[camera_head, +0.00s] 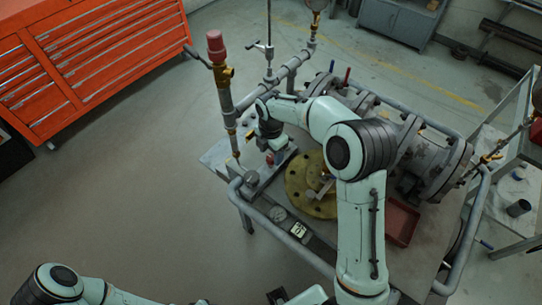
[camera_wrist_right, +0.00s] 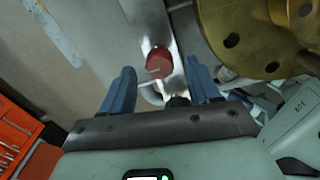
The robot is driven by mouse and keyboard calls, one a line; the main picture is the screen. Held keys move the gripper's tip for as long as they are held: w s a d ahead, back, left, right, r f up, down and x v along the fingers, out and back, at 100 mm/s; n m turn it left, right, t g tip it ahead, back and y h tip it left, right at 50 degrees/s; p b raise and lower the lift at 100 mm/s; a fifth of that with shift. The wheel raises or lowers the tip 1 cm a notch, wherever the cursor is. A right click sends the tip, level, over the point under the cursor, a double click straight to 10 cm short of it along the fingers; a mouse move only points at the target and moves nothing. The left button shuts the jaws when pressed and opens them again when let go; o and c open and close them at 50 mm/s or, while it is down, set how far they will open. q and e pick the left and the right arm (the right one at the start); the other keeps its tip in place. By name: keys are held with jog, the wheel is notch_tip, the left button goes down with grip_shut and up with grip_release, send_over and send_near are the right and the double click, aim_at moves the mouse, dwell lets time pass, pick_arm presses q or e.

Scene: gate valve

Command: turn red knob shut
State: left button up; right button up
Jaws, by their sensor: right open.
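The red knob (camera_wrist_right: 159,62) shows in the right wrist view as a round red cap on a pale metal plate. It appears between the tips of my right gripper (camera_wrist_right: 161,68), whose blue fingers are spread on either side with gaps. I cannot tell how far the tips are above or around it. The hand partly covers that area. My left arm shows at the bottom left, but its gripper is out of view.
A brass flange (camera_head: 302,188) lies right of the knob. A tall pipe with a red cap (camera_head: 215,45) rises at the bench's left. A large grey valve body (camera_head: 428,165) and a red tray (camera_head: 401,222) are on the right. An orange tool cabinet (camera_head: 95,60) stands back left.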

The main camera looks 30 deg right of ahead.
jog(key=shift+f, duration=1.05)
jog(key=c, duration=1)
jog(key=shift+c, duration=0.2)
